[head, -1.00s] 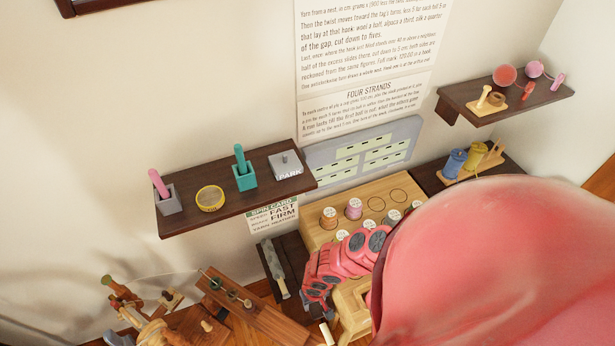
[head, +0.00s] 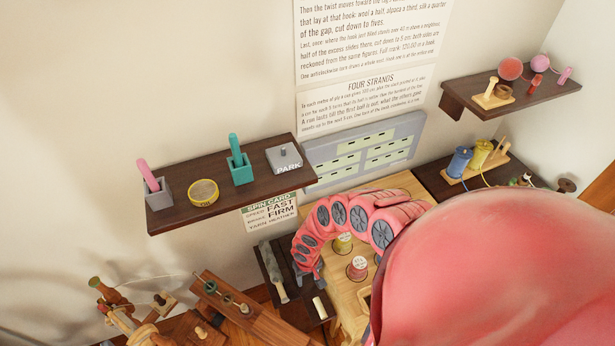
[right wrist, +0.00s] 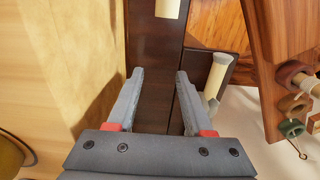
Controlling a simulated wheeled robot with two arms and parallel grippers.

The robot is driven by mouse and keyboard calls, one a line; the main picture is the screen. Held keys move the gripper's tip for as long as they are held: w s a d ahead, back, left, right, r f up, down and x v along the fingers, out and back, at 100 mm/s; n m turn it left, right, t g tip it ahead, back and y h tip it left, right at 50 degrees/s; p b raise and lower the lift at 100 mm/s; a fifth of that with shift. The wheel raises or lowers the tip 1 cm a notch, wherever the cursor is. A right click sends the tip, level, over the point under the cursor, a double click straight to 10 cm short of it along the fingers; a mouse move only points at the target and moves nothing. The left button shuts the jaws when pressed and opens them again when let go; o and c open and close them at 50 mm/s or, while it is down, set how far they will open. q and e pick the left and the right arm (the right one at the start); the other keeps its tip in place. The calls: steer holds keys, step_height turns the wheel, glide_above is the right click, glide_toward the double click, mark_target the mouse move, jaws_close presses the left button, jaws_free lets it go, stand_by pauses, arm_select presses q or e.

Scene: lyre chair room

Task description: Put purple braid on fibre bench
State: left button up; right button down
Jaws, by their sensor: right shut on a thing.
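My right gripper (head: 308,275) reaches down beside the dark low bench (head: 310,307), which could be the fibre bench. In the right wrist view its two grey fingers (right wrist: 158,73) stand apart over dark boards, and I cannot make out what lies between them. No purple braid shows clearly in either view. My left gripper is not in view.
A cream cylinder (head: 319,307) is on the low bench. A wooden spool stand (head: 348,290) is partly hidden by my pink arm. A dark wall shelf (head: 220,205) hangs above left. A spinning wheel (head: 120,310) and wooden device (head: 240,310) stand at lower left.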

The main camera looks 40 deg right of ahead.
steer(key=shift+w+d, duration=0.1)
steer(key=shift+w, duration=0.05)
steer(key=shift+w+f, duration=0.15)
steer(key=shift+f, duration=0.05)
step_height(320, 180, down, 2)
steer(key=shift+f, duration=0.6)
steer(key=shift+c, duration=1.5)
jaws_free()
steer(key=shift+f, duration=0.1)
